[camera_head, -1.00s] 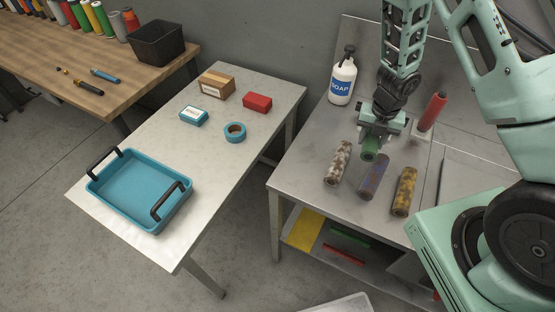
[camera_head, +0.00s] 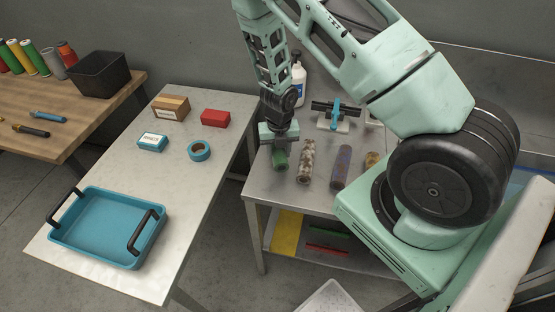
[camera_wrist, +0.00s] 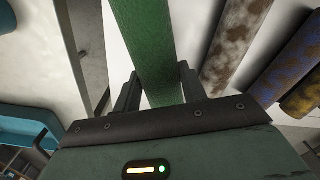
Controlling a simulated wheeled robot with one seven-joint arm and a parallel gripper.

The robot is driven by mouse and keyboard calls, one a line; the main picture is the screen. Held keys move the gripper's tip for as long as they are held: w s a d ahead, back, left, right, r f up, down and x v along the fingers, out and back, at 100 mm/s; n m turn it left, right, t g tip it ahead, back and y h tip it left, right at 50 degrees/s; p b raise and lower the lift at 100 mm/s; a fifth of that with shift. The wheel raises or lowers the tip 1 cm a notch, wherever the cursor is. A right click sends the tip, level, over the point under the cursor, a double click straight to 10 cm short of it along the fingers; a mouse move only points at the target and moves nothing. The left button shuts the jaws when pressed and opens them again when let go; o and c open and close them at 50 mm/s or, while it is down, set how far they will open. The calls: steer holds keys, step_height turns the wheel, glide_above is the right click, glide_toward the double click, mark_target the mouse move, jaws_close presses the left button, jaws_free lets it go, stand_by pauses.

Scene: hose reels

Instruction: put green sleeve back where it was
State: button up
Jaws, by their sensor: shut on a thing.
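The green sleeve (camera_head: 280,160) is at the left end of a row of sleeves on the grey metal bench. My gripper (camera_head: 279,148) is shut on it from above. In the wrist view the green sleeve (camera_wrist: 148,40) runs lengthwise between the two fingers of my gripper (camera_wrist: 158,88). I cannot tell whether the sleeve touches the bench top. To its right lie a white-and-brown mottled sleeve (camera_head: 307,162), a purple-and-rust sleeve (camera_head: 341,168) and a yellow mottled sleeve (camera_head: 371,160), the last partly hidden by my arm.
A soap bottle (camera_head: 298,82) and a stand with a blue clamp (camera_head: 336,118) are behind the row. The bench's left edge is close to the green sleeve. A pale table (camera_head: 195,205) at left bears a blue tray (camera_head: 75,255), boxes and a tape roll (camera_head: 199,151).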

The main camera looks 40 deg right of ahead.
steer(key=shift+f+b, duration=0.4)
steer(key=shift+f, duration=1.4)
steer(key=shift+f, duration=0.2)
steer(key=o, duration=1)
steer(key=shift+r, duration=0.1)
steer(key=shift+r, duration=0.1)
